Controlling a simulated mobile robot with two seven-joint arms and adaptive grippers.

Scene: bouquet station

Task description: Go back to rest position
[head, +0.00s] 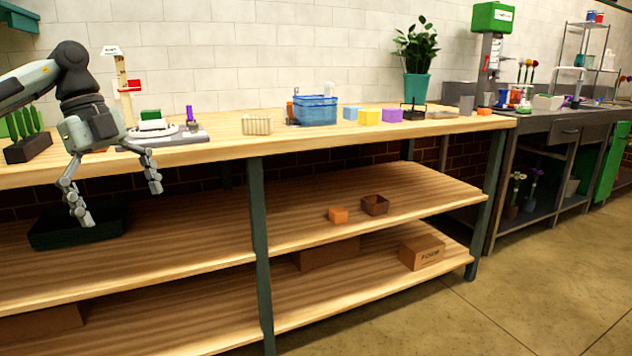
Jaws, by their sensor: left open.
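My left gripper (117,205) is in the left part of the head view, its arm coming in from the left edge. Its fingers point down and are spread wide, with nothing between them. It hangs in front of the wooden workbench (360,140), its fingertips below the level of the top. A dark green tray (52,232) on the upper shelf shows behind the fingers. My right gripper is not in the view.
Shelves below hold a FORM carton (421,253) and small boxes (375,205). Open floor (510,290) lies at right.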

